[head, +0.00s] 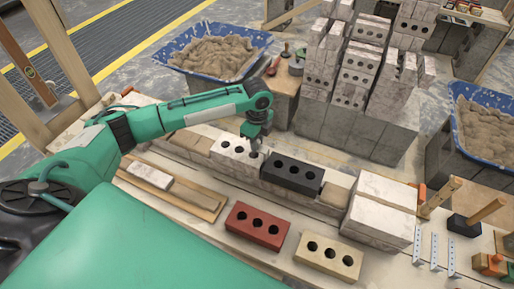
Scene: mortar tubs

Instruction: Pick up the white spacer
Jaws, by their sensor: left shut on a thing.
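My left gripper (256,147) points down at the joint between a white three-hole brick (226,153) and a black three-hole brick (291,176) in the row on the bench. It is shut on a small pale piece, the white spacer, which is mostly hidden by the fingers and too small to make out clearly. I cannot tell whether the spacer still touches the bricks. My right gripper is not in view.
A red brick (257,225) and a cream brick (329,255) lie in front of the row. White blocks (380,208) stand right of it. Blue mortar tubs (215,78) (484,151) and stacked bricks (353,75) stand behind. Metal brackets (434,248) are at the right.

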